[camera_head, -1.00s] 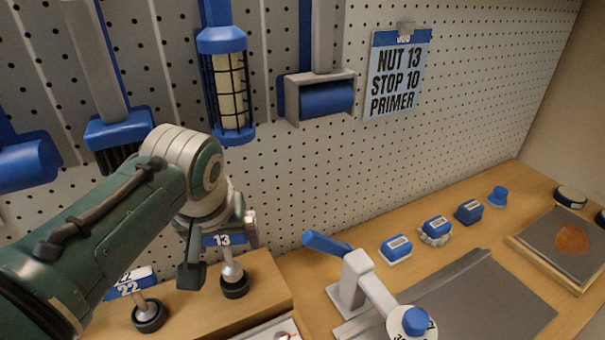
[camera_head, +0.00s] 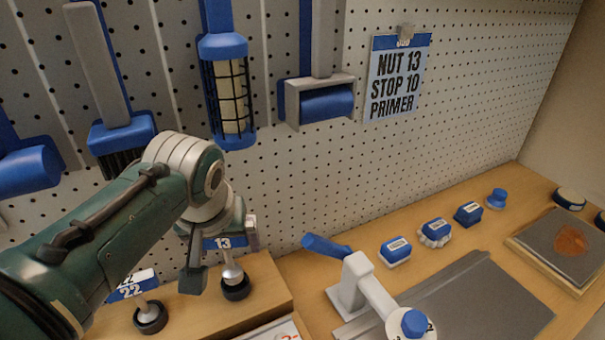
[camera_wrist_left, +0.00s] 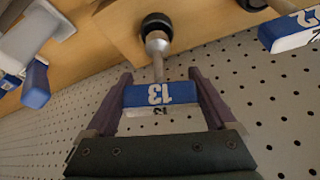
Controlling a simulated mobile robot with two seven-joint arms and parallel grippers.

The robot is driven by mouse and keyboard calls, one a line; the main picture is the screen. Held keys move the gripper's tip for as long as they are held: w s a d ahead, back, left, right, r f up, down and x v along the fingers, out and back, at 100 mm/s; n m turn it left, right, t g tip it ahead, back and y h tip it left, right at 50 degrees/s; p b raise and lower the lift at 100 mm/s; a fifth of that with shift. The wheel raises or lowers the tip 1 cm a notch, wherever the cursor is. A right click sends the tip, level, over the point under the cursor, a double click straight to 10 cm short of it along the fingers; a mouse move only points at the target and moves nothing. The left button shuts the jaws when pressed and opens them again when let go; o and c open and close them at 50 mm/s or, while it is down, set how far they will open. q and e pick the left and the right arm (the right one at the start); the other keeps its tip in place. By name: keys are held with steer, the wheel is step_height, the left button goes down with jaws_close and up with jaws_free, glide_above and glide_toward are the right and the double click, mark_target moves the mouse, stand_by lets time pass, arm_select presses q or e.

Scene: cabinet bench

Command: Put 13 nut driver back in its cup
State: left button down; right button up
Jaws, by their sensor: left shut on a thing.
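The 13 nut driver (camera_head: 232,268) stands about upright, with a blue and white handle marked 13 and a metal shaft. My left gripper (camera_head: 222,241) is shut on its handle. In the left wrist view the handle (camera_wrist_left: 160,95) sits between the two fingers of the left gripper (camera_wrist_left: 160,82). The lower end of the driver meets a black round cup (camera_head: 236,290) on the wooden block; the cup also shows in the left wrist view (camera_wrist_left: 156,22). I cannot tell how deep the tip sits in it. My right gripper is not in view.
The 22 driver (camera_head: 133,285) stands in a second black cup (camera_head: 150,318) to the left. A grey lever device with a blue handle (camera_head: 325,244) stands to the right. A pegboard with hanging tools rises behind. A sign (camera_head: 396,78) reads NUT 13, STOP 10, PRIMER.

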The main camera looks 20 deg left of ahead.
arm_select(q)
steer(key=shift+f+b, duration=1.2)
steer(key=shift+f, duration=0.2)
stand_by(0.4)
jaws_free()
steer(key=shift+s+r, duration=0.1)
steer(key=shift+r, duration=0.25)
steer(key=p+v, duration=0.2)
steer(key=v, duration=0.6)
steer(key=shift+p, duration=0.4)
steer(key=shift+s+d+r, duration=0.2)
steer(key=shift+r, duration=0.35)
steer(key=shift+s, duration=0.1)
